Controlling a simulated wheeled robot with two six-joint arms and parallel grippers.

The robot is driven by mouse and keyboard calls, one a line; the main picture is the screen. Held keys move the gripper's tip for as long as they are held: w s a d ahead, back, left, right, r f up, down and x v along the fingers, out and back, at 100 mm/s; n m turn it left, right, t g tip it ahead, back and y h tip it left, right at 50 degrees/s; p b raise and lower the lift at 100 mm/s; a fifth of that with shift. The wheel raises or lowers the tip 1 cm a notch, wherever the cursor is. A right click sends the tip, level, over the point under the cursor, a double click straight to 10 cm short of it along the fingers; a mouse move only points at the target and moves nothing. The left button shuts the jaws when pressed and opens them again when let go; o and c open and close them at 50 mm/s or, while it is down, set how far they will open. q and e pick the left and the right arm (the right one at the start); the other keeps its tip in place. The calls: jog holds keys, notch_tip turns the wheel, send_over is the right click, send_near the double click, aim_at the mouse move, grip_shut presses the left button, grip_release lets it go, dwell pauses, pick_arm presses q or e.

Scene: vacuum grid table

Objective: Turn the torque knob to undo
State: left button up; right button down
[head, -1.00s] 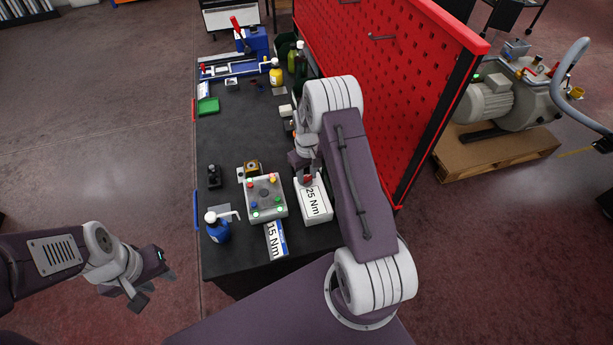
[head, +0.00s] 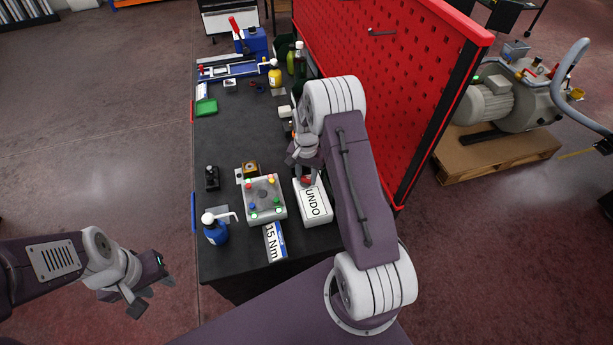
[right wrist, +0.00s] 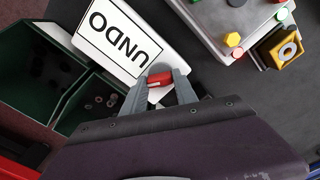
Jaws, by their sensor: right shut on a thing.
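The white torque box (head: 313,210) stands on the bench, and its display (head: 313,202) reads "UNDO". In the right wrist view the same display (right wrist: 113,38) reads "UNDO" upside down. The red torque knob (right wrist: 160,79) sits at the edge of the box between the two grey fingers of my right gripper (right wrist: 160,86), which is shut on it. In the head view the right gripper (head: 306,178) is partly covered by its own arm. My left gripper (head: 148,296) hangs off the bench at lower left, its fingers apart and nothing between them.
A grey fixture (head: 264,199) with coloured pegs stands left of the box. A "15 Nm" card (head: 273,242) lies in front of it, near a blue pump bottle (head: 216,230). Dark green bins (right wrist: 48,60) lie beside the box. A red pegboard (head: 385,90) rises at the right.

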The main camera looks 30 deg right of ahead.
aim_at(306, 178)
jog(key=shift+w+r+m, duration=0.1)
jog(key=shift+r+m, duration=0.05)
jog(key=shift+m, duration=0.85)
jog(key=c, duration=1)
grip_release()
jog(key=shift+o, duration=0.2)
notch_tip(306, 178, up, 9)
jog(key=b, duration=0.2)
